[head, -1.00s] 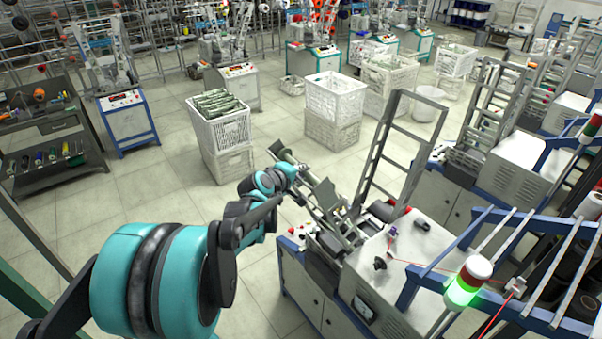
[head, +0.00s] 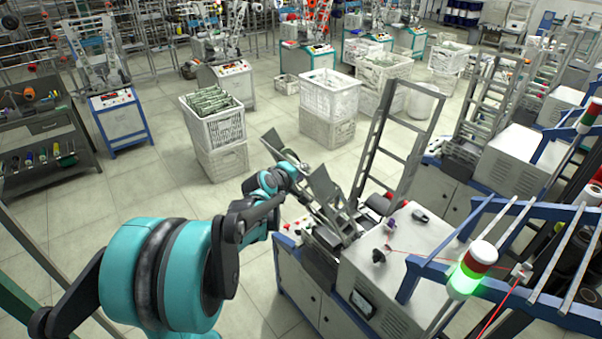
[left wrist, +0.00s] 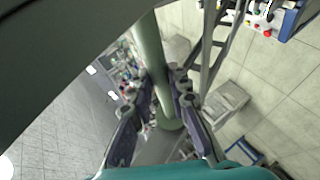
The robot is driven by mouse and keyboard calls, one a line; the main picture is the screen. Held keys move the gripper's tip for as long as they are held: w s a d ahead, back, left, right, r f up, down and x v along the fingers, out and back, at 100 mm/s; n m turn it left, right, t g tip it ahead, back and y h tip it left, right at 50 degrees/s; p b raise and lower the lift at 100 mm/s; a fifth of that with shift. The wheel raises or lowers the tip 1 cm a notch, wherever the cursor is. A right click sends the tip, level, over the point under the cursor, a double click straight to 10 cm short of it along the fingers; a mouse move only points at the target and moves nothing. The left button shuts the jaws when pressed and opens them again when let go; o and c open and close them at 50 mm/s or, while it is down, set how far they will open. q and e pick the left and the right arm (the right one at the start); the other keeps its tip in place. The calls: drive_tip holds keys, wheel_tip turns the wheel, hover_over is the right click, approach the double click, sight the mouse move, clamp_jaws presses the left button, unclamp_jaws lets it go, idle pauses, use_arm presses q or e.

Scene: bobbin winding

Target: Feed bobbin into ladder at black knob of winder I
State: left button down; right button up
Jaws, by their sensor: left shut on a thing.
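My left gripper (head: 293,172) is at the upper end of the near winder, beside its slanted metal plates (head: 325,190). In the left wrist view its two dark fingers (left wrist: 158,98) are closed around a green bobbin (left wrist: 148,48), with a wide round end below the fingers. In the head view the bobbin is mostly hidden by the gripper and plates. The tall grey ladder (head: 371,150) stands tilted on the winder (head: 400,262), right of the gripper. A black knob (head: 379,255) is on the winder's top. My right gripper is not in view.
A white crate of green bobbins (head: 212,128) stands on another crate behind the gripper. More white crates (head: 330,95) stand at the back. A blue rack with rods (head: 480,225) and a lit signal lamp (head: 470,270) are at the right. The floor left of the winder is clear.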

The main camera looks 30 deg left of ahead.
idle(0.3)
use_arm(q)
drive_tip(key=f+b, duration=0.1)
drive_tip(key=w+f+b, duration=0.1)
drive_tip(key=f, duration=0.1)
drive_tip(key=f+b, duration=0.1)
drive_tip(key=shift+w+d+f+b, duration=0.2)
drive_tip(key=shift+w+d+b, duration=0.2)
idle(0.5)
drive_tip(key=c, duration=1.4)
unclamp_jaws()
drive_tip(key=shift+o, duration=0.2)
drive_tip(key=o, duration=0.3)
